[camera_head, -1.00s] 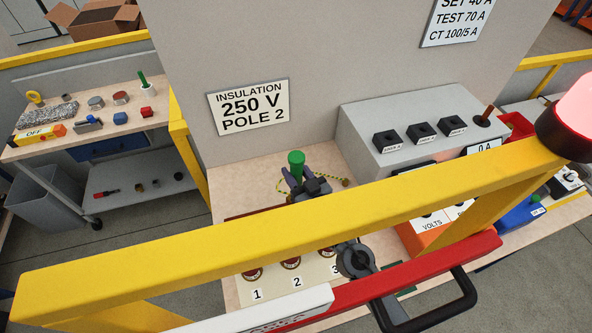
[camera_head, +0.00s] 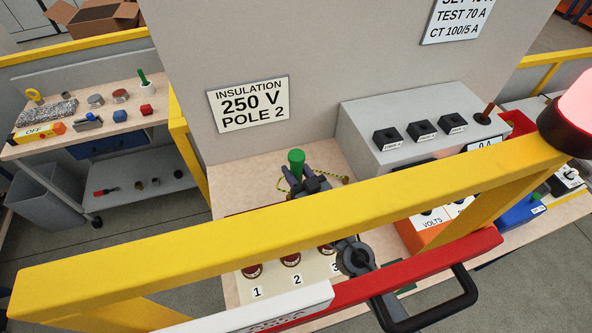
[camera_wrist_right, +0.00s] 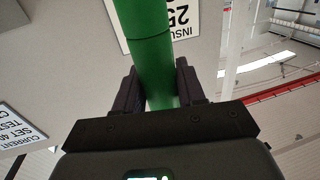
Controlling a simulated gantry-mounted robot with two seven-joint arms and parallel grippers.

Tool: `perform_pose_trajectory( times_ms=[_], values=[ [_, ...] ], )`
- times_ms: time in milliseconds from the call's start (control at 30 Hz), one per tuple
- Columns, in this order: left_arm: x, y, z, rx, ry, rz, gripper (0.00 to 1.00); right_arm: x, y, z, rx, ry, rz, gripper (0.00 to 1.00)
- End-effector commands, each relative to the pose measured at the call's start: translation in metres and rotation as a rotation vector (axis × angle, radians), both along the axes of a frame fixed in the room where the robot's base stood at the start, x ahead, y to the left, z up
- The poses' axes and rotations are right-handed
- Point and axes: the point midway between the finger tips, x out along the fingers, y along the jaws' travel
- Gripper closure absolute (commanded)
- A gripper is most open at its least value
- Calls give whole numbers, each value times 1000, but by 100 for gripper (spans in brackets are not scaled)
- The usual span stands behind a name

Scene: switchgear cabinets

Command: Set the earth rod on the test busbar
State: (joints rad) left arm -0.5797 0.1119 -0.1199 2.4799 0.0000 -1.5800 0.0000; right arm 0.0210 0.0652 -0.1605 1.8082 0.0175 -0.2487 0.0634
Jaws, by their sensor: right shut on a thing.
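The green earth rod (camera_head: 296,158) stands roughly upright at the back of the bench, behind the yellow rail. My right gripper (camera_head: 297,179) is shut around it below its top. In the right wrist view the rod (camera_wrist_right: 150,55) runs between the two dark fingers of the gripper (camera_wrist_right: 160,88). The rod's lower end is hidden by the gripper and the rail. A yellow-green cord (camera_head: 341,181) lies beside the gripper. I cannot make out the test busbar; the rail covers part of the bench there. My left gripper is not in view.
The yellow rail (camera_head: 240,235) and red-white barrier (camera_head: 400,270) cross in front. A board numbered 1 to 3 (camera_head: 275,283) with red-brown terminals lies beneath. A grey box (camera_head: 400,110) stands right; a wall (camera_head: 300,50) rises behind. A side bench (camera_head: 70,143) is left.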

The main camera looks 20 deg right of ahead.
Motion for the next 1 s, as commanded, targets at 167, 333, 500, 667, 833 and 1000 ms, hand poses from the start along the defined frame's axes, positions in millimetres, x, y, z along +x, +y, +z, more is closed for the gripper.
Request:
perform_pose_trajectory(
  times_ms=[167, 333, 500, 667, 833, 1000],
  values=[
    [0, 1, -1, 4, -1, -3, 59, 0, 0, -1, 1, -4, 0, 100],
    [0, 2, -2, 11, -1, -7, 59, 0, 0, -3, 1, -4, 0, 100],
    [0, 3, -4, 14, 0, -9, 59, 0, 0, -5, 1, -4, 0, 100],
    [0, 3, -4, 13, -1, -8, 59, 0, 0, -6, 1, -4, 0, 100],
    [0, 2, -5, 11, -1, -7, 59, 0, 0, -8, 1, -4, 0, 100],
    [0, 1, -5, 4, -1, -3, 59, 0, 0, -8, 1, -4, 0, 100]
  ],
)
